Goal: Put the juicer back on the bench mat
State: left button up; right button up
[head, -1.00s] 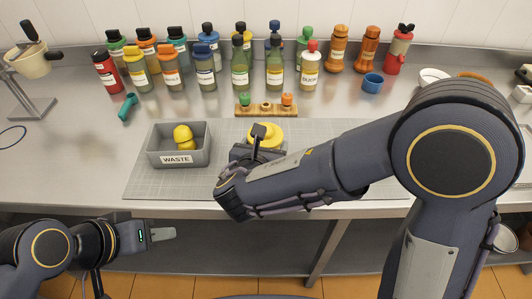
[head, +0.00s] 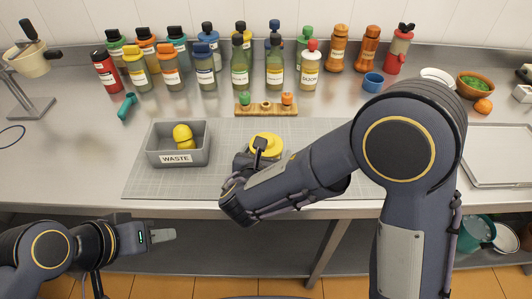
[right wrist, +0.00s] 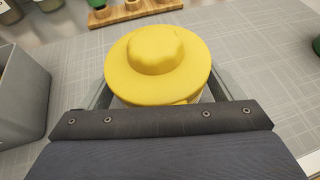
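The juicer (head: 268,150) is a yellow, hat-shaped piece with a domed middle and a wide rim, over the grey gridded mat (head: 220,182). In the right wrist view the juicer (right wrist: 160,52) sits between the fingers of my right gripper (right wrist: 163,88), which press on its sides below the rim. Its lower part is hidden, so I cannot tell whether it touches the mat. My right gripper also shows in the head view (head: 258,152). My left gripper (head: 165,235) is low in front of the bench, away from the juicer; its finger gap is not clear.
A grey WASTE bin (head: 178,158) with yellow pieces in it stands left of the juicer. A wooden rack (head: 266,110) is behind it. Several bottles line the back. A blue cup (head: 373,81) and a metal tray (head: 490,165) are at right.

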jog(key=shift+o, duration=0.3)
jog(key=shift+r, duration=0.1)
jog(key=shift+s+r, duration=0.1)
jog(key=shift+r, duration=0.1)
jog(key=v, duration=1.2)
jog(key=d+m+g, duration=0.1)
jog(key=d+m, duration=0.1)
jog(key=d, duration=0.2)
jog(key=d+m+g+h, duration=0.1)
jog(key=d+m+g, duration=0.1)
jog(key=d+m, duration=0.1)
jog(key=d+f+m+g+h, duration=0.1)
jog(key=d+m, duration=0.2)
jog(key=d, duration=0.2)
jog(key=shift+s+d+g, duration=0.1)
jog(key=shift+d+g, duration=0.2)
jog(key=shift+d, duration=0.1)
jog(key=s+d+f+m+g+y, duration=0.1)
jog(key=s+d+f+m+g, duration=0.1)
jog(key=s+d+m+g, duration=0.55)
jog(key=s+d+r+m+t+y, duration=0.1)
jog(key=m+y, duration=0.3)
jog(key=m, duration=0.6)
jog(key=s+d+r+m+t+y, duration=0.1)
jog(key=s+m+t+y, duration=0.2)
jog(key=m, duration=0.6)
jog(key=shift+s+d+m+t+y, duration=0.35)
jog(key=shift+s+d+y, duration=0.05)
jog(key=shift+s, duration=0.3)
